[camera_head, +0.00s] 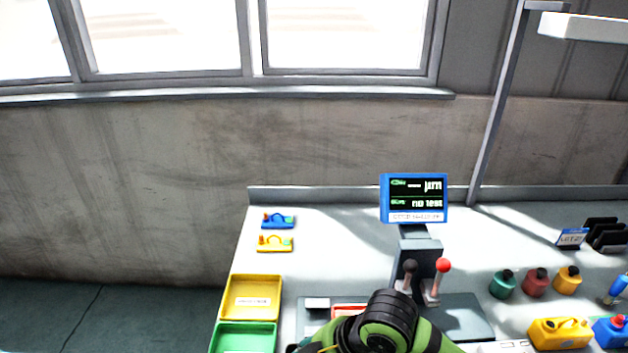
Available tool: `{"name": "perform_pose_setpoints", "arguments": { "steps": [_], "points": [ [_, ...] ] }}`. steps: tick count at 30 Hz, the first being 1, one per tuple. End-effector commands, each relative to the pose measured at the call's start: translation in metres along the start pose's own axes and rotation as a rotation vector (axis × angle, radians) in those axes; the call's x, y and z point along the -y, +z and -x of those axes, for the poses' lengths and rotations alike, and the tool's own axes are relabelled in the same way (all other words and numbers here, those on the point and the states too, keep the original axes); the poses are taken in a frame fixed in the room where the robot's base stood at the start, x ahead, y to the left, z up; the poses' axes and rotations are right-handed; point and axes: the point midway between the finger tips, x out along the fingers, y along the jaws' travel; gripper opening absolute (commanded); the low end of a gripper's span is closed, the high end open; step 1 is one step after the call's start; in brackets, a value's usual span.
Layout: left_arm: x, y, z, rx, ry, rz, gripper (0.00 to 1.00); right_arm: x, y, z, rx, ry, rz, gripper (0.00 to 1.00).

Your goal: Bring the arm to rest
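A green and black link of one of my arms (385,328) rises into the bottom middle of the head view, in front of the workbench. I cannot tell which arm it belongs to. Neither of my grippers is in view. The arm link hides part of the bench and the lower part of a grey device (418,252) with a black-knobbed lever and a red-knobbed lever (443,266).
A blue-framed screen (413,198) stands above the grey device. A yellow tray (250,297) and a green tray (243,338) lie at the bench's left edge. Small bottles (535,282) and a yellow canister (558,333) stand at right. The back middle-left bench is clear.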

Motion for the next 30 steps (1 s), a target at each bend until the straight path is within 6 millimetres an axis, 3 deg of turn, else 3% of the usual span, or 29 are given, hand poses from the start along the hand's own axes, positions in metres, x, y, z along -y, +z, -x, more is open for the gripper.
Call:
{"name": "perform_pose_setpoints", "arguments": {
  "steps": [5, 15, 27, 30],
  "points": [
    [0.0, 0.0, 0.0, 0.0, 0.0, 0.0, 1.0, 0.022, 0.025, -0.013, -0.068, 0.067, -0.294, 0.42],
    [0.0, 0.0, 0.0, -0.001, 0.0, 0.0, 1.0, 0.061, 0.137, -0.01, 0.038, 0.256, -0.847, 0.42],
    [0.0, 0.0, 0.0, -0.001, 0.0, 0.001, 1.0, 0.122, 0.243, 0.019, 0.269, 0.422, -1.177, 0.42],
    [0.0, -0.001, 0.0, -0.001, 0.0, 0.001, 1.0, 0.118, 0.253, -0.004, 0.276, 0.415, -1.175, 0.42]
  ]
}}
